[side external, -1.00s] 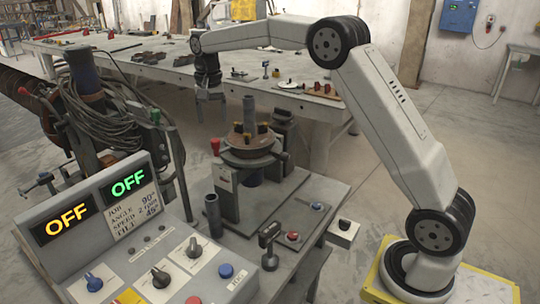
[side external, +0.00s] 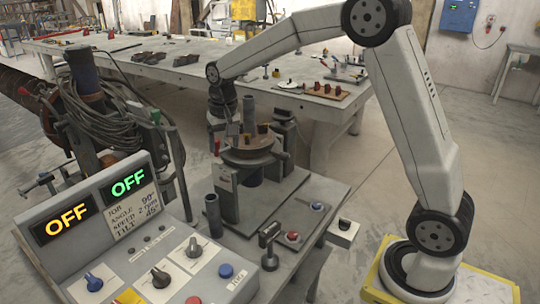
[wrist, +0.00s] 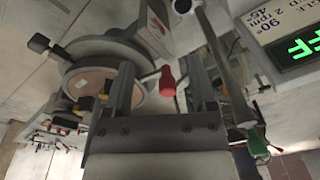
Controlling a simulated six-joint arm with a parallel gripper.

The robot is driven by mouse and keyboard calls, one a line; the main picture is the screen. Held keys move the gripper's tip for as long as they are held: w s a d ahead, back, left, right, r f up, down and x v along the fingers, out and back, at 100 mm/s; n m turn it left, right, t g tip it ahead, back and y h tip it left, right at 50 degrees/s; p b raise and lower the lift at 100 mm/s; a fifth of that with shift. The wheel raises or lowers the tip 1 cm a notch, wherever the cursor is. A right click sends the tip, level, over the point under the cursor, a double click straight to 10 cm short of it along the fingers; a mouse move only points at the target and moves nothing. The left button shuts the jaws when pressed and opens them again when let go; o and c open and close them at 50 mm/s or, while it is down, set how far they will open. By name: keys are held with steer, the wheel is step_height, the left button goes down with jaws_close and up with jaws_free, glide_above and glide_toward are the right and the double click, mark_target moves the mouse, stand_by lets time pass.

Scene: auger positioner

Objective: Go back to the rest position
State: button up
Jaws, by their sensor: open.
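My gripper (side external: 221,130) is low behind the left side of the auger positioner (side external: 250,155) in the side view, partly hidden by it. In the wrist view my gripper (wrist: 160,65) has its two fingers apart. A red-knobbed lever (wrist: 168,80) shows in the gap between them, and I see nothing gripped. Whether the lever lies between the fingers or beyond them I cannot tell. The positioner's round table (wrist: 92,50) is at the left of the wrist view, with small clamps on it.
The control panel (side external: 130,235) stands at the front left, both displays reading OFF. A long workbench (side external: 180,72) with tools runs behind. Coiled cables (side external: 105,125) hang left of the positioner. Open floor (side external: 400,160) lies to the right.

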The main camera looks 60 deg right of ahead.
steer(key=s+a+f+n, duration=0.1)
steer(key=s+f+n, duration=0.1)
steer(key=s, duration=0.5)
steer(key=s+a+f+n+t, duration=0.1)
steer(key=s+a+f+n, duration=0.1)
steer(key=s+f, duration=0.2)
steer(key=s+a+f+n, duration=0.1)
steer(key=s+f+n, duration=0.1)
steer(key=s, duration=0.7)
steer(key=shift+s+a+f+t, duration=0.2)
steer(key=shift+s+f+t, duration=0.15)
steer(key=shift+f, duration=0.3)
